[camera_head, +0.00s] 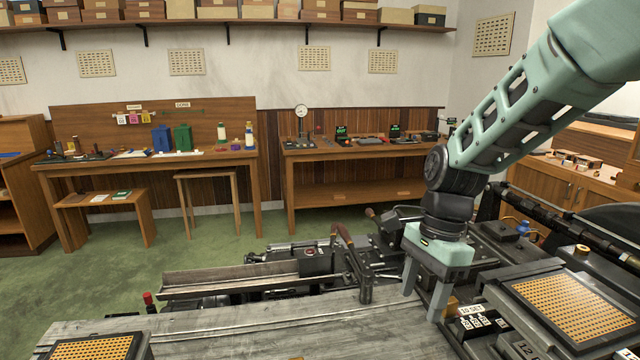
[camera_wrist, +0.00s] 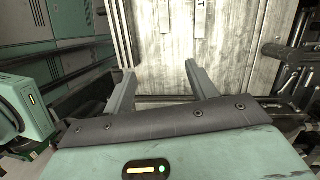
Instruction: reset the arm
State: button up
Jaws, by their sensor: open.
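My pale green arm comes in from the upper right in the head view and bends down at a dark joint. My gripper (camera_head: 422,305) points down over the machine, near the right end of the worn grey bench top (camera_head: 230,335). Its two grey fingers are apart with nothing between them. In the wrist view my gripper (camera_wrist: 156,80) also shows open and empty, with a worn pale surface (camera_wrist: 218,45) beyond the fingertips. I cannot tell whether the fingers touch anything.
A dark tray of orange-brown pieces (camera_head: 575,305) lies right of my gripper. A lever (camera_head: 350,250) and metal trough (camera_head: 230,280) stand to its left. Two wooden tables (camera_head: 150,165) (camera_head: 360,150) line the back wall. The green floor (camera_head: 210,235) between is mostly open.

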jog(key=s+a+f+n+t+b, duration=0.1)
jog(key=s+n, duration=1)
jog(key=s+a+f+n+t+h+b, duration=0.1)
jog(key=s+n+b, duration=0.1)
jog(key=s+n, duration=0.9)
jog(key=shift+a, duration=0.35)
jog(key=shift+f, duration=0.1)
